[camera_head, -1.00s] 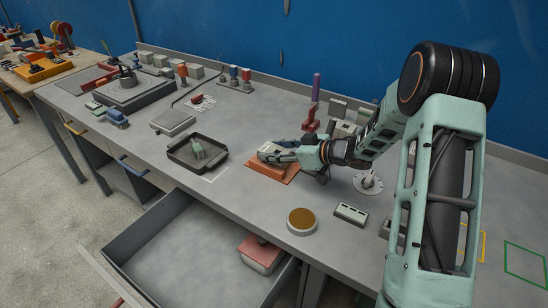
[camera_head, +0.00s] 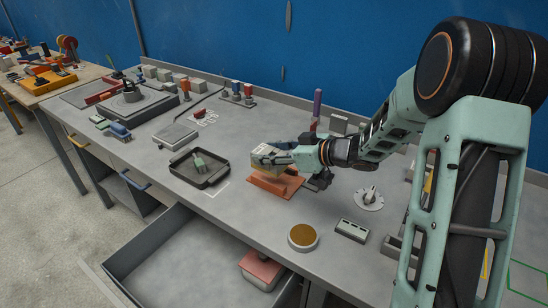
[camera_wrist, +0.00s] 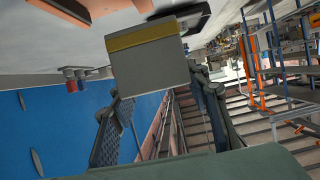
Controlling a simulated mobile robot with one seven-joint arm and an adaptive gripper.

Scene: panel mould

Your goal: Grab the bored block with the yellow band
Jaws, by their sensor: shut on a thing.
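The block with the yellow band shows large in the wrist view (camera_wrist: 150,72), a grey-beige body with the yellow strip near its upper edge. Its bore cannot be made out. In the head view the pale block (camera_head: 264,150) sits at the end of my gripper (camera_head: 270,157), partly covered by the fingers. My gripper (camera_wrist: 160,95) is shut on it, one finger on each side. The block is held above the orange mould base (camera_head: 272,187) on the bench, with a small gap beneath.
A black tray (camera_head: 174,168) with a green-handled tool lies left of the orange base. A round brown-topped tin (camera_head: 302,237), a slotted grey block (camera_head: 352,230) and a white disc with a knob (camera_head: 369,199) are nearby. An open drawer (camera_head: 180,262) juts out in front.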

